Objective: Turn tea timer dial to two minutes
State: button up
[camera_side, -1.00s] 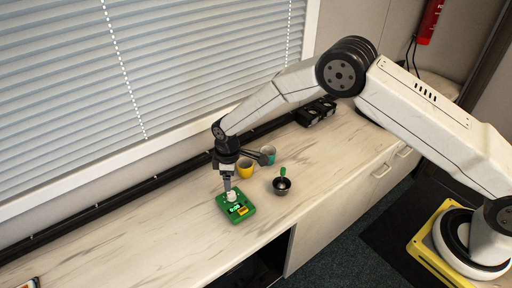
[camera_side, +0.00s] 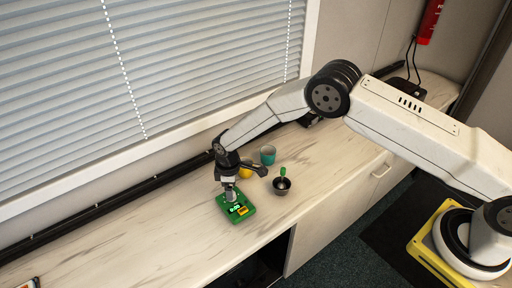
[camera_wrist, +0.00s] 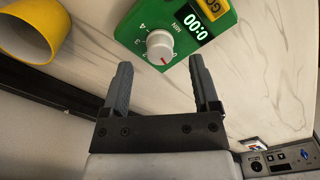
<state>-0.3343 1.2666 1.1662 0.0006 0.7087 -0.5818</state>
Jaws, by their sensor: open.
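The green tea timer (camera_side: 236,209) lies on the counter in the side view, and my gripper (camera_side: 231,195) is right over it. In the wrist view the timer (camera_wrist: 139,20) shows at the top with a display reading 0:00. Its white dial (camera_wrist: 160,44) has a red pointer mark near the 0, and numbers such as 4 and 3 are printed around it. My gripper (camera_wrist: 162,75) is open, its two grey fingers apart. The dial appears between and just beyond the fingertips; I cannot tell whether they touch it.
A yellow cup (camera_wrist: 32,28) is close to the timer, partly hidden by my wrist in the side view. A teal cup (camera_side: 267,155) and a dark bowl with a green-handled item (camera_side: 282,186) stand farther right. The counter left of the timer is clear.

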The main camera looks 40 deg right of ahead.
jog(key=shift+f, duration=1.3)
grip_shut()
